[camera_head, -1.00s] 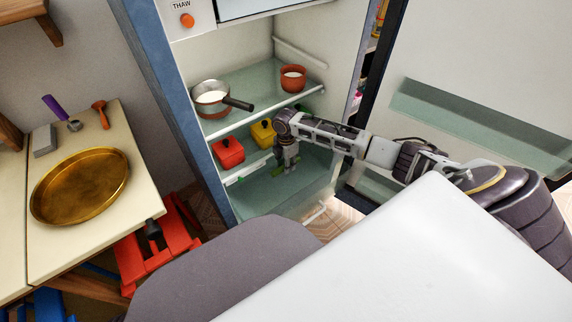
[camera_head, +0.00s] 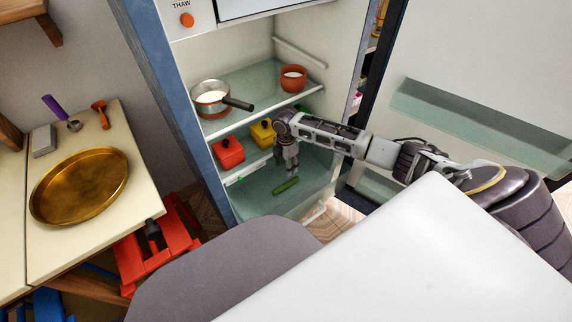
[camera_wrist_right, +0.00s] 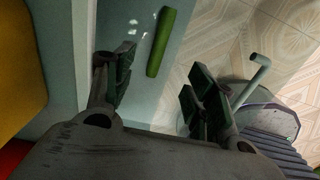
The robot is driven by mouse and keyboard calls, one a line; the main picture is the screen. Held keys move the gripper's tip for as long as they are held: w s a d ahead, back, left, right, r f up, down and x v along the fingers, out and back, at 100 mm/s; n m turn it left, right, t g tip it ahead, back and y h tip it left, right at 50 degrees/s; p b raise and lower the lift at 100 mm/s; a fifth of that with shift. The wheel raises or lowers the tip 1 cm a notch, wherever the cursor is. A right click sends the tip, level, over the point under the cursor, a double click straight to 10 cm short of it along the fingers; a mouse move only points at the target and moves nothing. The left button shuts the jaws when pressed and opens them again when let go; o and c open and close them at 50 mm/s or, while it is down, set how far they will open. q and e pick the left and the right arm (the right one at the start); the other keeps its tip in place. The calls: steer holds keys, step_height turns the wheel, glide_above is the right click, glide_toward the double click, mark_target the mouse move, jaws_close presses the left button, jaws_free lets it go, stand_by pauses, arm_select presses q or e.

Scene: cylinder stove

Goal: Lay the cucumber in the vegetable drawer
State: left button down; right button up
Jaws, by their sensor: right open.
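The green cucumber (camera_head: 286,185) lies in the pale, see-through vegetable drawer (camera_head: 257,203) at the bottom of the fridge. It also shows in the right wrist view (camera_wrist_right: 161,41), just beyond the fingers and apart from them. My right gripper (camera_head: 290,170) points down above the drawer, close over the cucumber. In the right wrist view its two fingers (camera_wrist_right: 158,92) are spread apart with nothing between them. My left gripper is not in view.
A red container (camera_head: 228,153) and a yellow one (camera_head: 263,134) stand on the lower shelf beside my right wrist. A pan (camera_head: 211,99) and a terracotta pot (camera_head: 293,78) stand on the shelf above. The open fridge door (camera_head: 480,75) is at the right.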

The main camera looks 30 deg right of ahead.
step_height(320, 180, up, 12)
stand_by(0.7)
stand_by(0.9)
